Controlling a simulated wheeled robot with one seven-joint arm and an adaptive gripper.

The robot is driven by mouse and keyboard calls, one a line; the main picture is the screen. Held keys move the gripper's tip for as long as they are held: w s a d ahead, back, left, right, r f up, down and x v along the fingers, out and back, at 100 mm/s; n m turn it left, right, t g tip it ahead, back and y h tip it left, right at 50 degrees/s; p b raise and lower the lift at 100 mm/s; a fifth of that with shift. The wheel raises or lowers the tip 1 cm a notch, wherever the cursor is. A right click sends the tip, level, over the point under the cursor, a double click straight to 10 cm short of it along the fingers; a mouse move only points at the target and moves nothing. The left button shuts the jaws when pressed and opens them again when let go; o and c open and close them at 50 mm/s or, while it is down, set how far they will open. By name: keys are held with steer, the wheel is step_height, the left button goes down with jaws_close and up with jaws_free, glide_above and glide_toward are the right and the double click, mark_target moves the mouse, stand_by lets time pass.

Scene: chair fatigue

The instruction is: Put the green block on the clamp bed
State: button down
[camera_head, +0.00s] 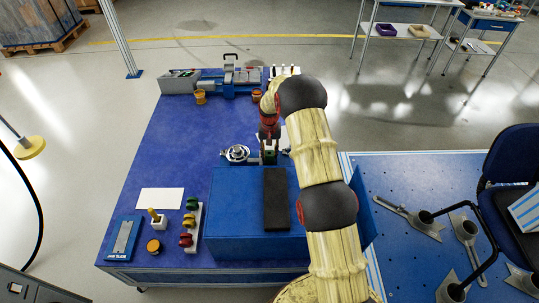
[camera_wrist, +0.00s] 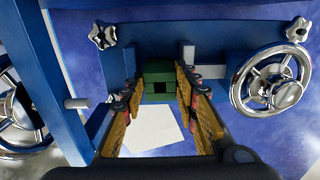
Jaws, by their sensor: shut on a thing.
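The green block (camera_wrist: 158,70) is between the two fingers of my gripper (camera_wrist: 158,88) in the wrist view, and the fingers are shut on it. It has a dark square recess in its near face. In the head view my gripper (camera_head: 269,150) points down over the middle of the blue table, right of a silver handwheel (camera_head: 237,153). The wrist view shows a blue fixture frame (camera_wrist: 215,35) beyond the block, with a chrome handwheel (camera_wrist: 270,83) to the right. I cannot tell which surface is the clamp bed, or whether the block touches anything below.
A large blue box (camera_head: 235,215) with a dark pad (camera_head: 276,200) stands in front of my gripper. A blue vise-like machine (camera_head: 230,82) is at the table's back. Coloured knobs on a white rack (camera_head: 191,228) and a white sheet (camera_head: 160,198) lie at the left.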

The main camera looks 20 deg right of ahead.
steer(key=c, duration=1.4)
jaws_free()
steer(key=shift+f, duration=0.1)
